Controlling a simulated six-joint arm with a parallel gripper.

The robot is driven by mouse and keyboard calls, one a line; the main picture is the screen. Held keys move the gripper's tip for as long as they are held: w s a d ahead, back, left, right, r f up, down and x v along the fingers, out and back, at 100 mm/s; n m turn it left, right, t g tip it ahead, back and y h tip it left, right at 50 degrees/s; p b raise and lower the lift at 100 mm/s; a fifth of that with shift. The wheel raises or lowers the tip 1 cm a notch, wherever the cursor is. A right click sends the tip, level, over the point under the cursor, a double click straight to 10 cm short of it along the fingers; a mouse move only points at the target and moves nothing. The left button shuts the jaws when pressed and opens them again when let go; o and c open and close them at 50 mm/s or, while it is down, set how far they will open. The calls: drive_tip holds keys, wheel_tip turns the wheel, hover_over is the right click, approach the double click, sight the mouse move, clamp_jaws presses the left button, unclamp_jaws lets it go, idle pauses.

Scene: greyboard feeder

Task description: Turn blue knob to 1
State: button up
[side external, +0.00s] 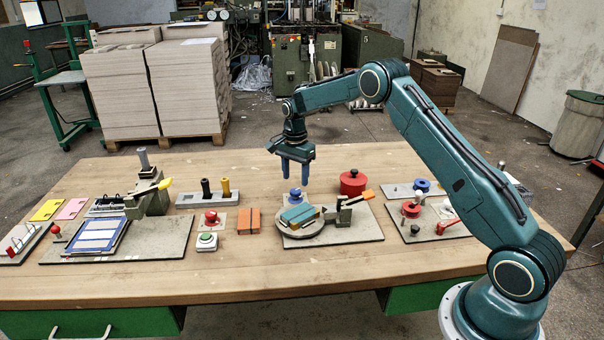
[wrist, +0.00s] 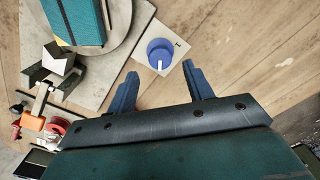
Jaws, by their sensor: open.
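The blue knob (wrist: 158,50) sits on a pale square plate (wrist: 183,44) in the wrist view. Its white pointer line points towards my gripper, at the bottom of the picture. A small dark mark, perhaps a 1, is on the plate to the knob's upper right. In the side external view the knob (side external: 295,196) stands just behind the round turntable. My gripper (side external: 294,175) is open and empty, pointing down just above the knob and apart from it. In the wrist view the gripper's blue fingers (wrist: 160,70) stand to either side, below the knob.
A turntable (side external: 299,233) bearing a teal block (side external: 299,215) stands close in front of the knob, with an orange-handled clamp (side external: 352,200) beside it. A red round pot (side external: 353,183) is to the right. Another blue knob (side external: 422,185) is further right. Bare wood lies behind.

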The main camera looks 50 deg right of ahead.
sight(295, 190)
drive_tip(key=shift+f, duration=2.15)
drive_tip(key=shift+c, duration=0.2)
drive_tip(key=c, duration=0.9)
